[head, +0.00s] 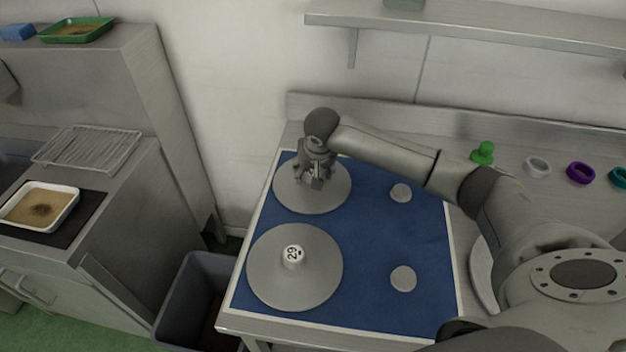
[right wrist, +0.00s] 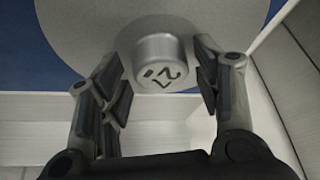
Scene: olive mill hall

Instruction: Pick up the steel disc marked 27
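The steel disc marked 27 (head: 335,201) lies flat on the blue mat at the back left in the head view. It also shows in the right wrist view (right wrist: 75,22), where its raised round knob (right wrist: 161,58) bears the number 27. My right gripper (head: 316,181) is over this disc and hides its knob in the head view. In the right wrist view its fingers (right wrist: 158,76) are open, one on each side of the knob, with gaps between. My left gripper is not in view.
A similar disc, marked 29 (head: 264,276), lies in front on the blue mat (head: 375,240). Two small grey discs (head: 401,193) (head: 403,278) lie to the right. A grey bin (head: 190,297) stands left of the table. A green knobbed piece (head: 483,153) and several rings stand behind my arm.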

